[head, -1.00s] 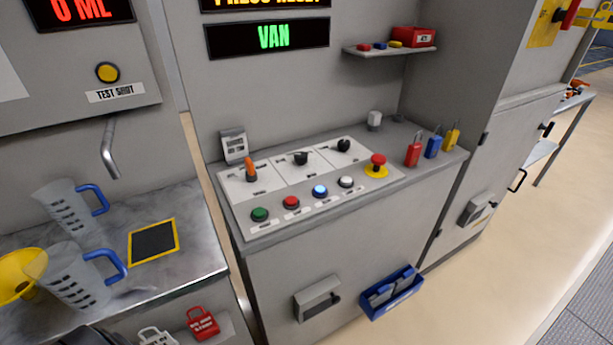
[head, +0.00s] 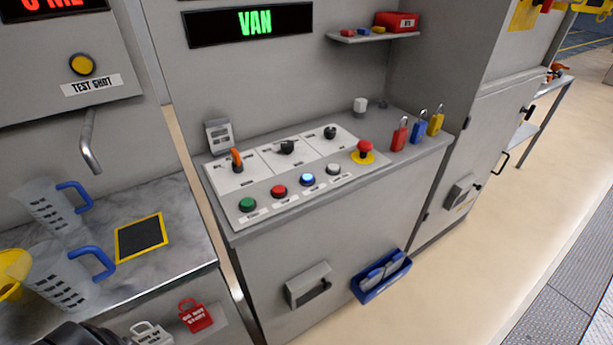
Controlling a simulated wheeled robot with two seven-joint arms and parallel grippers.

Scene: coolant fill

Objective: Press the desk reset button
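The desk (head: 330,225) has a sloped control panel with a row of push buttons. From left to right they are a green button (head: 246,204), a red button (head: 279,192), a lit blue button (head: 307,180) and a white button (head: 333,169). Their labels are too small to read, so I cannot tell which is marked reset. A red mushroom button (head: 365,149) on a yellow base sits at the panel's right. Neither of my grippers is clearly in view. A dark shape at the bottom left edge is cut off.
Above the buttons are an orange-handled switch (head: 237,158) and two black knobs. Red, blue and yellow padlocks (head: 420,128) stand at the desk's right end. Measuring jugs (head: 62,275) stand on the left bench. A blue bin (head: 381,277) hangs on the desk's front. Floor to the right is clear.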

